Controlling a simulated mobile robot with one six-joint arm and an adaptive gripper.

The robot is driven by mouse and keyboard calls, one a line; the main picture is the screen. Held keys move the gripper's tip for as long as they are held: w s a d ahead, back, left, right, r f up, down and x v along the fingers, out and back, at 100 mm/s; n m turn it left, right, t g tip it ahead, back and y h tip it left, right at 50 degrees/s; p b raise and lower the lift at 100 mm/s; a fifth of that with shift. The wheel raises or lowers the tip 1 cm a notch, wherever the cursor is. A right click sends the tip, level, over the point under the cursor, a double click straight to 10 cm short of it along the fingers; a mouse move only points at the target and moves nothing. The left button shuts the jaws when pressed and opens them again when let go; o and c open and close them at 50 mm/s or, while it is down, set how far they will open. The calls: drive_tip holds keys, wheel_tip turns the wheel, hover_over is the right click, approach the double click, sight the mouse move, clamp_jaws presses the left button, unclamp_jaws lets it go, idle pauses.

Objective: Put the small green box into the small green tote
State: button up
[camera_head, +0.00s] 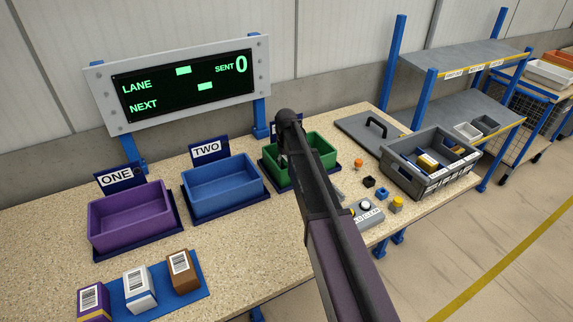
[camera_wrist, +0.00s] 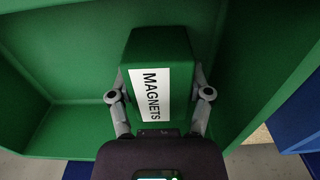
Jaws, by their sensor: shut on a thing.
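In the wrist view, a small green box (camera_wrist: 160,50) with a white MAGNETS label sits between the two fingers of my gripper (camera_wrist: 160,85), which is shut on it. The small green tote (camera_wrist: 75,128) surrounds the box in this view; whether the box touches its floor I cannot tell. In the head view, the green tote (camera_head: 325,145) stands on the bench at the right end of the row of totes, and my arm passes in front of it. The arm hides most of the gripper and the box there.
A blue tote (camera_head: 222,205) and a purple tote (camera_head: 130,233) stand to the left. Several small boxes lie on a blue mat (camera_head: 200,290) in front. A grey crate (camera_head: 430,185) and a button panel (camera_head: 368,215) are to the right. A display (camera_head: 185,85) stands behind.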

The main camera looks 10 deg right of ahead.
sight(286, 159)
drive_tip(key=shift+f, duration=0.15)
drive_tip(key=o, duration=1.2)
drive_tip(key=shift+c, duration=0.2)
wheel_tip(286, 159, up, 12)
drive_tip(key=p, duration=1.2)
drive_tip(key=s+d+m, duration=0.1)
drive_tip(key=s+m, duration=0.2)
drive_tip(key=s, duration=2.6)
drive_tip(key=shift+d+m, duration=0.25)
drive_tip(key=shift+m, duration=0.05)
drive_tip(key=shift+w, duration=0.1)
